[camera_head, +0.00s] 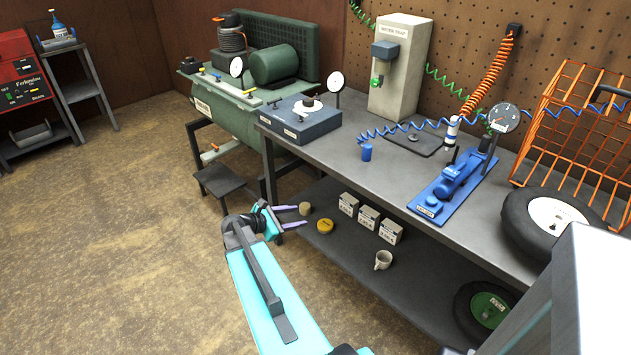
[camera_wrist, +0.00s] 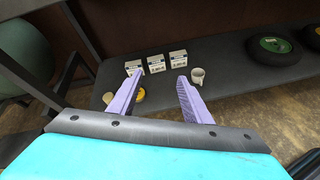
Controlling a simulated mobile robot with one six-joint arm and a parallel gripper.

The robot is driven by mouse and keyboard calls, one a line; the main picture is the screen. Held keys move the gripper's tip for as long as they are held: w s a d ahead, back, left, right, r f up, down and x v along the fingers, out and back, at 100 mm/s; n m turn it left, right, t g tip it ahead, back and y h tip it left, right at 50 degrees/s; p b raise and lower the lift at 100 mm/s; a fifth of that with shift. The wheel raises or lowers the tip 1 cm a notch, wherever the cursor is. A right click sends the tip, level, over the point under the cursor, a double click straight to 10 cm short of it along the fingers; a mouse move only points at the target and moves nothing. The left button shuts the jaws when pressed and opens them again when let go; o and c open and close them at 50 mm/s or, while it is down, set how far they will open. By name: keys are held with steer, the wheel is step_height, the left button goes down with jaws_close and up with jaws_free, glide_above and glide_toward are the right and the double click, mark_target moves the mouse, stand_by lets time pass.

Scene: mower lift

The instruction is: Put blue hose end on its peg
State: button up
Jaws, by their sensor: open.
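The blue hose end (camera_head: 366,152) is a small blue cylinder at the left end of the coiled blue hose (camera_head: 400,128). It appears to rest on the grey workbench (camera_head: 345,165), left of a dark mat. I cannot tell for sure which part is its peg. My gripper (camera_head: 303,216) is open and empty, in front of the bench at about lower-shelf height, below and left of the hose end. Its two purple fingers also show spread apart in the wrist view (camera_wrist: 158,82). The hose end is not visible in the wrist view.
The bench edge lies between my gripper and the bench top. The lower shelf (camera_wrist: 240,70) holds white boxes (camera_head: 368,217), a mug (camera_head: 383,260), a yellow tin (camera_head: 325,226) and wheels. A blue tool (camera_head: 447,187) and gauge (camera_head: 505,118) stand right of the hose end.

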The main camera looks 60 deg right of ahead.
steer(key=s+a+f+m+y, duration=0.1)
steer(key=a+f+m+y, duration=0.15)
steer(key=a+f, duration=0.9)
steer(key=s+a+f+m+y, duration=0.15)
steer(key=a+f+y, duration=0.25)
steer(key=a+f, duration=0.75)
steer(key=s+a+f+m+y, duration=0.1)
steer(key=s+a, duration=0.3)
steer(key=a, duration=0.6)
steer(key=s+a+f+m+y, duration=0.1)
steer(key=s+a+m+y, duration=0.1)
steer(key=a, duration=0.7)
steer(key=s+a+f+m+g+y, duration=0.1)
steer(key=s+a+f+m+y, duration=0.1)
steer(key=s+a, duration=0.4)
steer(key=a+m, duration=0.1)
steer(key=a, duration=0.3)
steer(key=shift+s+a+y, duration=0.2)
steer(key=shift+a+y, duration=0.1)
steer(key=shift+y, duration=0.05)
steer(key=shift+c, duration=0.3)
steer(key=c, duration=0.3)
steer(key=shift+s, duration=0.15)
